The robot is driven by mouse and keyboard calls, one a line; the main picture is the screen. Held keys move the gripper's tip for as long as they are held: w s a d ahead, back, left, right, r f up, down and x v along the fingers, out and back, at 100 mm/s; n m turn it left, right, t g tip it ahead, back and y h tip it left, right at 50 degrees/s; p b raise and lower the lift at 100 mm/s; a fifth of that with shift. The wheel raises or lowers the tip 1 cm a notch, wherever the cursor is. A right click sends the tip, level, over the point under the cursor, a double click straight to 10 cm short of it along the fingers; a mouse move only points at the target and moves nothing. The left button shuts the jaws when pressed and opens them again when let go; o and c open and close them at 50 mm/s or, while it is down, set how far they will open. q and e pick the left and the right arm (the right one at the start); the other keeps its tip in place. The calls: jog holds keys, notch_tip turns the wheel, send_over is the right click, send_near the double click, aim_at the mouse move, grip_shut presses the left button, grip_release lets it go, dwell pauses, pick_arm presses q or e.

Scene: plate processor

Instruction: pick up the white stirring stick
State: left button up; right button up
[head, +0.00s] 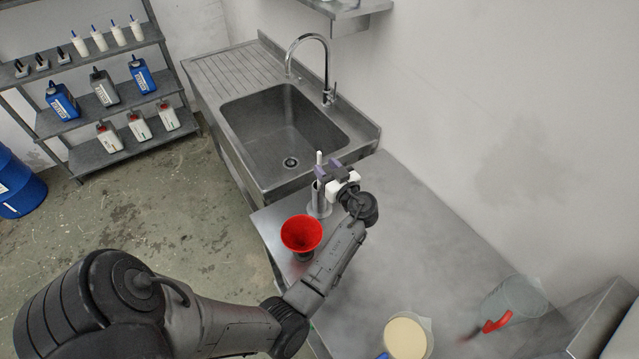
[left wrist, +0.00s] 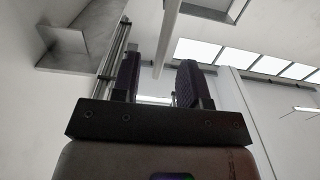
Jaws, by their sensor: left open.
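The white stirring stick (head: 319,157) stands upright in a narrow metal cylinder (head: 319,205) at the sink end of the steel table. Only its top shows above my gripper in the head view. My left gripper (head: 327,169) is open, its purple-padded fingers at the stick, just above the cylinder. In the left wrist view a long pale rod (left wrist: 168,32), seemingly the stick, rises between the two fingers (left wrist: 158,78). I cannot tell whether either pad touches it. My right gripper is not in view.
A red funnel (head: 301,232) stands close to the cylinder, beside my left forearm. The sink (head: 235,110) with its tap (head: 328,75) lies behind. A beige-filled container (head: 405,338), a clear container (head: 515,296) and a red-handled tool (head: 496,322) are nearer on the table. The middle is clear.

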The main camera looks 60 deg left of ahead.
aim_at(321, 162)
pick_arm(q)
jog(key=a, duration=0.2)
jog(key=a+p, duration=0.1)
jog(key=shift+s+a+r, duration=0.1)
jog(key=shift+a+r, duration=0.1)
jog(key=shift+a, duration=0.2)
jog(key=shift+f, duration=0.1)
grip_shut()
